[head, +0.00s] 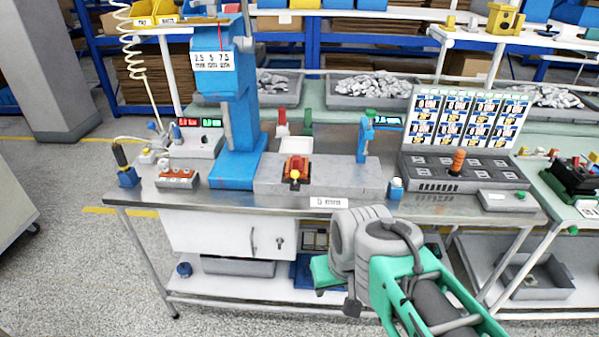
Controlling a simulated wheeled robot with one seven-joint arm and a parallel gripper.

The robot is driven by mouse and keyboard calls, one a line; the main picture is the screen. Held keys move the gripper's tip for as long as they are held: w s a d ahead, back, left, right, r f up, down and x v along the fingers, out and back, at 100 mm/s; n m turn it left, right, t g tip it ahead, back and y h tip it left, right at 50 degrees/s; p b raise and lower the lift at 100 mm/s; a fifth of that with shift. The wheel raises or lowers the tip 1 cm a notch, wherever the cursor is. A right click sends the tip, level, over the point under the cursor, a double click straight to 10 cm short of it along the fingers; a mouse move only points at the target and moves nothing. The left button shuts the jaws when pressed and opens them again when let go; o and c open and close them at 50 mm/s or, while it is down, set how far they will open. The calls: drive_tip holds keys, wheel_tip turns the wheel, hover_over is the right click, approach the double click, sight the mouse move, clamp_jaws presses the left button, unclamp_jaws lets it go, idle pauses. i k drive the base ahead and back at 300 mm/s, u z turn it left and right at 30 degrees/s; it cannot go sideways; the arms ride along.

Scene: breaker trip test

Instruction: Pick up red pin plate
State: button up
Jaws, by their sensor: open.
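I cannot tell for sure which red piece is the red pin plate. My gripper (328,275) is low in front of the bench edge, below the tabletop and apart from both red pieces. It is open, and its fingers are mostly hidden by my wrist.
A test panel with a tilted display board (468,118) and an orange knob stands on the bench's right. Red and green displays (200,123) and an orange-topped box (177,179) stand at left. A blue stand (364,140) rises behind the fixture. The bench's front strip is mostly clear.

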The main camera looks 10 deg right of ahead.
sight(297, 162)
drive_tip(key=u, duration=0.7)
drive_tip(key=i, duration=1.15)
drive_tip(key=z, duration=0.05)
